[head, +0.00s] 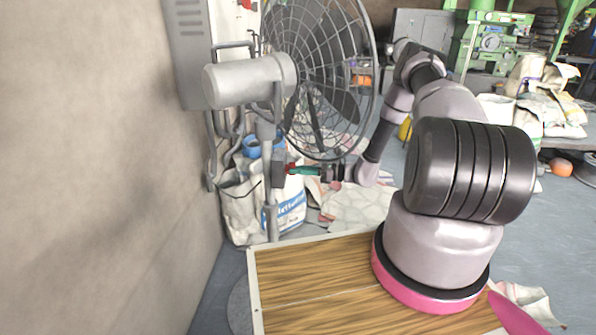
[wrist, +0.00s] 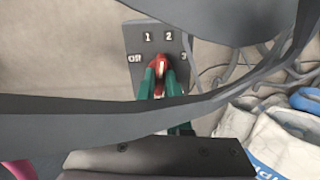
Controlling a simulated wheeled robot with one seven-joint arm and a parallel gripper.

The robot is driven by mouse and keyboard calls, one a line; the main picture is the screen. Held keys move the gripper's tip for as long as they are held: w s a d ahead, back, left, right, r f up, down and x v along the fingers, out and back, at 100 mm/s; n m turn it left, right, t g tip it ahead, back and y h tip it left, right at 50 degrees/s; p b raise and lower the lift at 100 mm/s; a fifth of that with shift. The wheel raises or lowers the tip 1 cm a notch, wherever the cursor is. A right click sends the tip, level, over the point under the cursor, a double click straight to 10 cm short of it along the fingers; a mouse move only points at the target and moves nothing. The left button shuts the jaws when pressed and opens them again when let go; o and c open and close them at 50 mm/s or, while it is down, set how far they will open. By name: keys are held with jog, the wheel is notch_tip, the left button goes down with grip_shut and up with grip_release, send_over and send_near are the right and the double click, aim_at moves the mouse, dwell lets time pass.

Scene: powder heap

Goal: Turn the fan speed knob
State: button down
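The fan speed knob (wrist: 161,64) is small and red. It sits on a dark grey control plate (wrist: 135,40) marked Off, 1, 2 and 3 in the wrist view. A pale mark on the knob points roughly up, between 1 and 2. My gripper (wrist: 160,76) has green fingers, one on each side of the knob, and they appear closed against it. In the head view my gripper (head: 293,169) reaches left to the control box (head: 278,168) on the fan's stand. The knob's lower part is hidden between the fingers. The caged fan (head: 318,75) stands above.
The fan's cage rim (wrist: 60,118) crosses close in front of the wrist camera. White sacks (head: 292,205) stand behind the fan's stand. A wall (head: 90,150) is at left. A wooden-topped surface (head: 310,280) lies in front.

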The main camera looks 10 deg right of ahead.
jog(key=shift+m, duration=3.6)
jog(key=c, duration=0.9)
grip_release()
jog(key=v, duration=1)
jog(key=shift+s+d, duration=0.15)
jog(key=shift+d, duration=0.25)
